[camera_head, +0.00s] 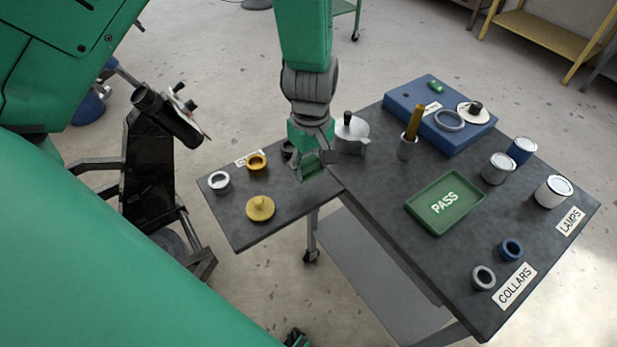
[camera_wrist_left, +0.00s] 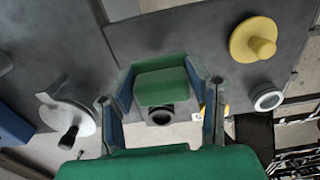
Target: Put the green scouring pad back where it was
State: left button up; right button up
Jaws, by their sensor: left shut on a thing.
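My left gripper (camera_head: 308,168) reaches down from the top of the head view over the dark side table. It is shut on the green scouring pad, which shows between its two fingers in the left wrist view (camera_wrist_left: 160,87). In the head view the fingers and the green of the arm partly hide the pad. A dark ring (camera_wrist_left: 160,114) shows close beside the pad in the wrist view. I cannot tell whether the pad touches the tabletop.
A lidded grey pot (camera_head: 352,136) stands right of the gripper. The larger table bears a green PASS tray (camera_head: 469,196) and a blue block (camera_head: 462,132).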

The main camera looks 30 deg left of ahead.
aim_at(308, 161)
pick_arm(q)
jog(key=shift+d+f, duration=0.35)
jog(key=shift+f, duration=0.4)
jog(key=f, duration=0.1)
jog(key=a+f, duration=0.1)
jog(key=f, duration=0.1)
jog(key=shift+f, duration=0.15)
jog(key=shift+a+f, duration=0.2)
jog(key=shift+f, duration=0.05)
jog(key=shift+c, duration=0.3)
jog(key=shift+a, duration=0.1)
jog(key=o, duration=0.8)
jog(key=shift+c, duration=0.2)
jog(key=o, duration=0.3)
jog(key=shift+d+r, duration=0.15)
jog(key=shift+d, duration=0.45)
jog(key=shift+r, duration=0.2)
jog(key=r, duration=0.5)
jog(key=a+r, duration=0.1)
jog(key=r, duration=0.1)
jog(key=shift+r, duration=0.35)
jog(key=r, duration=0.3)
jog(key=shift+d+r+p, duration=0.2)
jog(key=shift+d+p, duration=0.1)
jog(key=shift+p, duration=0.1)
jog(key=shift+d+r, duration=0.15)
jog(key=shift+r, duration=0.1)
pick_arm(e)
jog(key=shift+d+r, duration=0.2)
jog(key=shift+d, duration=0.05)
